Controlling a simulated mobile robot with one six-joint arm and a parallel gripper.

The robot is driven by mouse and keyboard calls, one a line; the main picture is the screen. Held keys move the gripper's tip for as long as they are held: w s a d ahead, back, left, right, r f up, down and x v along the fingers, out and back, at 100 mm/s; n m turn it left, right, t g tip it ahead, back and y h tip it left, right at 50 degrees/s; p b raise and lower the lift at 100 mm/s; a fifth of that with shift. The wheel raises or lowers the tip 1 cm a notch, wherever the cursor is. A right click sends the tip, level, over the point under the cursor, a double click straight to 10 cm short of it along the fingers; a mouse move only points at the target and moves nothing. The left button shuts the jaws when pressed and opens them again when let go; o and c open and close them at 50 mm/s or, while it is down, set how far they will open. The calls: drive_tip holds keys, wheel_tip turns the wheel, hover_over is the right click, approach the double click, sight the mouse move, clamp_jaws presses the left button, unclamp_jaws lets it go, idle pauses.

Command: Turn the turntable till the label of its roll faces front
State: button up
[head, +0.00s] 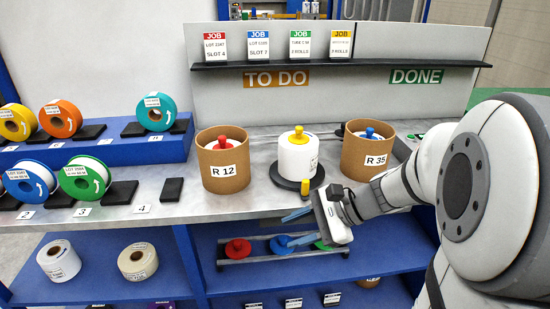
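The turntable (281,180) is a dark round disc on the grey bench, between two brown tubs. A white roll (294,160) stands upright on it, with a yellow knob (299,135) on top. A printed label (314,164) shows only partly, at the roll's right edge. A small knob (305,187) stands at the disc's front rim. My gripper (291,228) is in front of the turntable, near the bench's front edge, and apart from the knob in the picture. Its two bluish fingers are spread with nothing seen between them.
The brown tub marked R 12 (222,172) stands left of the turntable and the tub marked R 35 (364,160) right of it. Tape rolls (83,178) sit on stands at left. A shelf (340,66) holds job cards behind. Coloured spools (238,248) lie below the bench.

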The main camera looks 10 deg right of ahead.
drive_tip(key=w+d+f+m+t+y+b, duration=0.2)
drive_tip(key=w+d+f+m+t+b, duration=0.1)
drive_tip(key=w+d+m+t, duration=0.25)
drive_tip(key=m+t+b, duration=0.2)
drive_tip(key=m+t, duration=0.3)
drive_tip(key=m, duration=0.2)
approach(305, 194)
drive_tip(key=w+a+r, duration=0.2)
drive_tip(key=w+r, duration=0.1)
drive_tip(key=x, duration=0.7)
drive_tip(key=shift+w+f, duration=0.1)
drive_tip(key=shift+f, duration=0.1)
drive_tip(key=shift+c, duration=0.2)
clamp_jaws()
